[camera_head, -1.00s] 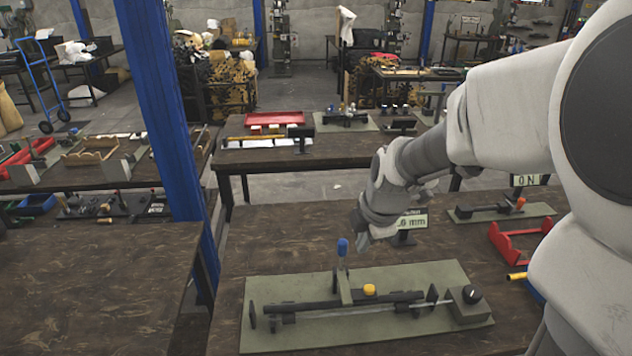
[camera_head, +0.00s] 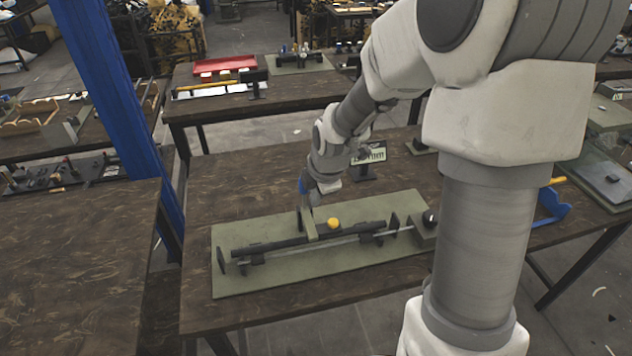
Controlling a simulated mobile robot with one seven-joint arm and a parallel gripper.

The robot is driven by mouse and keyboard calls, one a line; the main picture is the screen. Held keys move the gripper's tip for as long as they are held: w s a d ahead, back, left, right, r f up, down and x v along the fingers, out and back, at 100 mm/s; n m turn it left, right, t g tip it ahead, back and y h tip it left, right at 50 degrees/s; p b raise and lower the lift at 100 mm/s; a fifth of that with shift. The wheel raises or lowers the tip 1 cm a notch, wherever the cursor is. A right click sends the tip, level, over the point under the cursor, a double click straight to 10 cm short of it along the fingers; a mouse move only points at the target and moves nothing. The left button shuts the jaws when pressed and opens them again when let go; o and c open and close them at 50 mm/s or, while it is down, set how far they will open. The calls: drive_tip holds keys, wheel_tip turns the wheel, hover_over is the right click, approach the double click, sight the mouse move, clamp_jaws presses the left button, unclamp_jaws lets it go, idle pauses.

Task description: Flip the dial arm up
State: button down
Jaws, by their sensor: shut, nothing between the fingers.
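A green board (camera_head: 270,282) on the dark wooden table carries a long press fixture with a dark bar (camera_head: 266,247). A display reading in mm (camera_head: 370,154) stands behind the fixture.
A block with a black knob (camera_head: 428,222) sits at the board's right end. A blue post (camera_head: 112,110) rises left of the table. A blue holder (camera_head: 551,206) lies to the right, beyond my arm. Bare tabletop lies left of and behind the board.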

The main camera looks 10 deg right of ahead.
drive_tip(key=shift+w+a+f+p, duration=0.1)
drive_tip(key=shift+w, duration=0.6)
drive_tip(key=shift+w+a+f+p, duration=0.1)
drive_tip(key=shift+w+a+f, duration=0.05)
drive_tip(key=shift+w, duration=0.6)
drive_tip(key=shift+w+a+f+p, duration=0.1)
drive_tip(key=shift+w, duration=0.6)
drive_tip(key=shift+r, duration=0.1)
